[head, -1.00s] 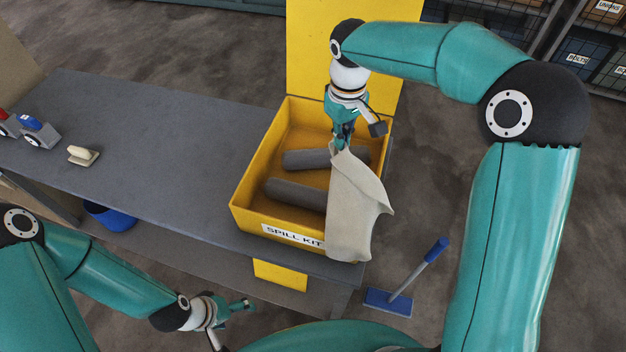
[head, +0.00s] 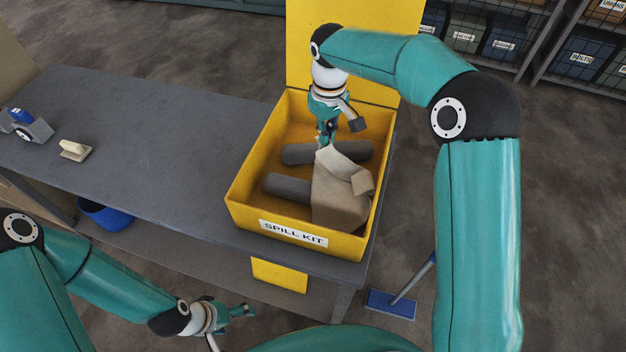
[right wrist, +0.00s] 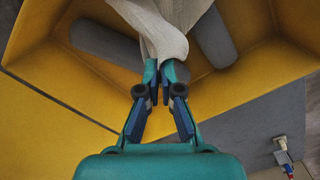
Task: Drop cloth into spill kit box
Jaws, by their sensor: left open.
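The yellow spill kit box (head: 243,205) stands open on the grey bench, its yellow lid upright behind it. My right gripper (head: 324,145) is over the inside of the box, shut on the top of the beige cloth (head: 338,198). The cloth hangs down inside the box, its lower part folded near the front right wall. In the right wrist view the fingertips (right wrist: 165,68) pinch the cloth (right wrist: 160,28). My left gripper (head: 243,310) is open and empty, low in front of the bench.
Two grey rolls, one at the back (head: 298,154) and one nearer (head: 285,187), lie in the box. A cream-handled brush (head: 74,150) lies on the bench, left of a clear stretch. A blue broom (head: 390,304) is on the floor at right.

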